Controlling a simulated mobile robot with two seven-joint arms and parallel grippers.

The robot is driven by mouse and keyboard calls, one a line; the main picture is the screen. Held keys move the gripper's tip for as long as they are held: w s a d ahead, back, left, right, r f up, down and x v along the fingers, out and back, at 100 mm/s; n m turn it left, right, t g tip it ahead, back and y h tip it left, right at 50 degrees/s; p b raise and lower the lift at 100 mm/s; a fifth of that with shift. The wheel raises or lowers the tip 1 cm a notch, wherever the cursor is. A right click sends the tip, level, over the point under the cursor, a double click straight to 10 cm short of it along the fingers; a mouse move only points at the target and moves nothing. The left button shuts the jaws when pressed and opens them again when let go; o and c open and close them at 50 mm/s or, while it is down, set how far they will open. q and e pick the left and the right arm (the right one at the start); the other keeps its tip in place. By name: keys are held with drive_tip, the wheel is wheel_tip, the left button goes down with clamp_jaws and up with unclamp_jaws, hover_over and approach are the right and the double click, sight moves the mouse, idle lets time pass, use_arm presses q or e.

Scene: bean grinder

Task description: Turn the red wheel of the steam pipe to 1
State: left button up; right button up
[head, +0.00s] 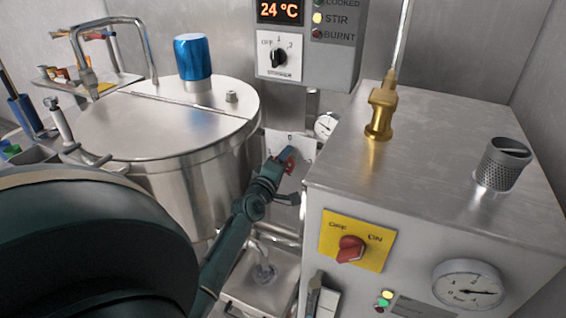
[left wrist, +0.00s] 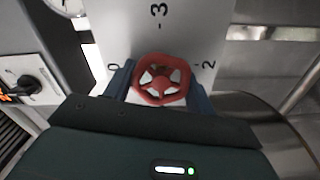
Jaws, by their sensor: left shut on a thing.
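The red wheel (left wrist: 160,80) sits on a white plate (left wrist: 188,32) in the left wrist view. The marks 0, 3 and 2 show around it; the mark 1 is hidden, and I cannot tell which mark the wheel points to. My left gripper (left wrist: 160,88) is shut on the wheel, one blue finger on each side of the rim. In the head view my left gripper (head: 284,160) reaches between the kettle and the steel box, and only a bit of red wheel (head: 290,164) shows there. My right gripper is not in view.
A steel kettle (head: 150,125) with a blue-capped lid stands left of my arm. A steel box (head: 440,165) with a red switch (head: 350,249) and a gauge (head: 469,285) stands close on the right. A control panel (head: 310,45) hangs above.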

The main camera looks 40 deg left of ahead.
use_arm(q)
drive_tip(key=o, duration=1)
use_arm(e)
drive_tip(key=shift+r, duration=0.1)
use_arm(q)
drive_tip(key=shift+b+v, duration=0.5)
drive_tip(key=shift+v, duration=6.1)
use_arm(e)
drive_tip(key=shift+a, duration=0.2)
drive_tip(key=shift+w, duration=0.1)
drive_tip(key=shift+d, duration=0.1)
